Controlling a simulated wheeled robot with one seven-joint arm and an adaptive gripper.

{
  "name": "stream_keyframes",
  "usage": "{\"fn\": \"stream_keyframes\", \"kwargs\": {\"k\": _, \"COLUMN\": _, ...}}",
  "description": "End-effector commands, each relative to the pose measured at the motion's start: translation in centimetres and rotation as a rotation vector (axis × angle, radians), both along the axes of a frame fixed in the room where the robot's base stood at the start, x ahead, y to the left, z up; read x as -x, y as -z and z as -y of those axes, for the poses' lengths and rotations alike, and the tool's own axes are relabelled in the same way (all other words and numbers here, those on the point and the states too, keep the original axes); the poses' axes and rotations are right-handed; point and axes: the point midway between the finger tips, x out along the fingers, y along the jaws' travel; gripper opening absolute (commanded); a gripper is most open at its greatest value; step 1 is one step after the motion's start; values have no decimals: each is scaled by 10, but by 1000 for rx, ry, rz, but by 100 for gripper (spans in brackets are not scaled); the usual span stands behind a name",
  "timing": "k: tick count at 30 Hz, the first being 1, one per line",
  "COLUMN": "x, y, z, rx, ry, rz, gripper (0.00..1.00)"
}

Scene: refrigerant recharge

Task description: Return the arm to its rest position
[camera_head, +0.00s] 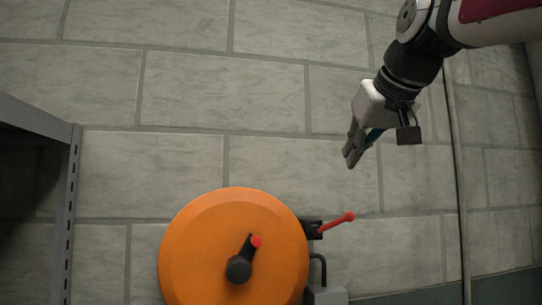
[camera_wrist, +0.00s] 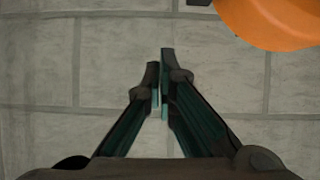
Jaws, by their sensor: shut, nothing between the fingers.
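My arm (camera_head: 412,65) reaches in from the top right in the head view. My gripper (camera_head: 350,158) hangs at its end in front of the block wall, above and to the right of an orange round unit, apart from it. In the wrist view my gripper (camera_wrist: 160,58) shows its two fingers together at the tips, with nothing between them. Behind the fingers is bare wall.
The orange round unit (camera_head: 198,245) has a black lever with a red tip (camera_head: 257,241). A red handle (camera_head: 335,224) sticks out at its right. A grey metal rack (camera_head: 70,200) stands at the left. A vertical pipe (camera_head: 458,180) runs at the right. The orange unit also shows in the wrist view (camera_wrist: 270,22).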

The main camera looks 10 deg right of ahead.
Motion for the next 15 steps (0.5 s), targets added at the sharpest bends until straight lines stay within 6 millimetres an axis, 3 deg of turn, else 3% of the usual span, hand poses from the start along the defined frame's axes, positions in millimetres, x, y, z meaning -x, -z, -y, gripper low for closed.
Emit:
{"fn": "stream_keyframes", "kwargs": {"k": 9, "x": 2, "y": 6, "z": -1, "rx": -3, "ry": -1, "rz": -9, "gripper": 0}}
{"fn": "stream_keyframes", "kwargs": {"k": 11, "x": 6, "y": 16, "z": -4, "rx": -9, "ry": -3, "rz": -26, "gripper": 0}}
{"fn": "stream_keyframes", "kwargs": {"k": 15, "x": 27, "y": 68, "z": -17, "rx": -32, "ry": -11, "rz": -107, "gripper": 0}}
